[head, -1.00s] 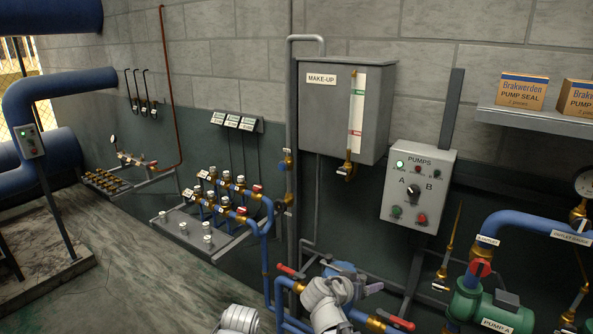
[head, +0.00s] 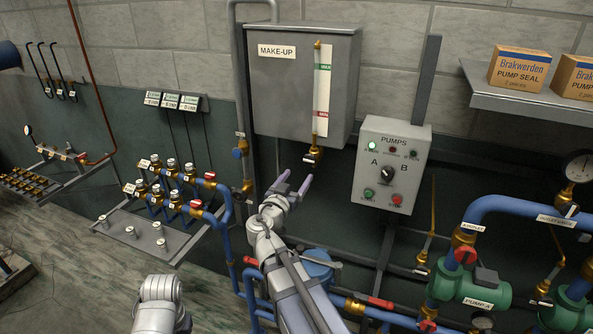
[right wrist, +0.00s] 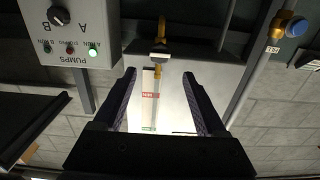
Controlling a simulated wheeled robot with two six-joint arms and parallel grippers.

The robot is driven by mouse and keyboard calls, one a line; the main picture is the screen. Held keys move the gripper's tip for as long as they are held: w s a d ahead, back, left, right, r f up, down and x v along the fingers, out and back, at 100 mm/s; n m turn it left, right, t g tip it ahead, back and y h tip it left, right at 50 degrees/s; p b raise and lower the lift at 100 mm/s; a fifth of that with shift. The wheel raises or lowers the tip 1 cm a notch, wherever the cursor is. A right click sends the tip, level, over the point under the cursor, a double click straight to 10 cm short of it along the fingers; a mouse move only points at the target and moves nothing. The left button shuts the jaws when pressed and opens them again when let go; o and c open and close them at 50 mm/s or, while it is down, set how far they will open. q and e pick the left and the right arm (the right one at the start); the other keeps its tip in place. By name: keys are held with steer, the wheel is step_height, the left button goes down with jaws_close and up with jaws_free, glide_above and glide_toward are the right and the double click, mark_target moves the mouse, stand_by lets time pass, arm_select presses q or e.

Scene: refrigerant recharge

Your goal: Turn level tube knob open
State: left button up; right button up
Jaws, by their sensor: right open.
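The grey MAKE-UP tank (head: 270,100) hangs on the wall with a level tube (head: 322,85) and its white scale on the front. The level tube's brass valve and knob (head: 313,156) sit at the tube's lower end. In the right wrist view, which is upside down, the knob (right wrist: 160,54) shows beyond and between the fingertips. My right gripper (head: 296,177) is open and empty, a little below and left of the knob in the head view, apart from it. Its fingers also show in the right wrist view (right wrist: 159,74). My left gripper is not in view.
The PUMPS control box (head: 391,165) is right of the tank. A blue-handled valve (head: 238,153) is on the vertical pipe to the left. Blue pipes with red handles (head: 381,302) run below. A shelf (head: 530,108) with boxes is at upper right.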

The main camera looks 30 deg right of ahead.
mark_target(309, 161)
steer(key=x, duration=0.9)
steer(key=shift+w+d, duration=0.15)
steer(key=shift+d, duration=0.05)
steer(key=shift+a+f, duration=0.1)
steer(key=shift+a, duration=0.05)
steer(key=shift+c, duration=0.7)
jaws_close()
steer(key=n, duration=0.4)
steer(key=n, duration=0.4)
steer(key=shift+n, duration=0.5)
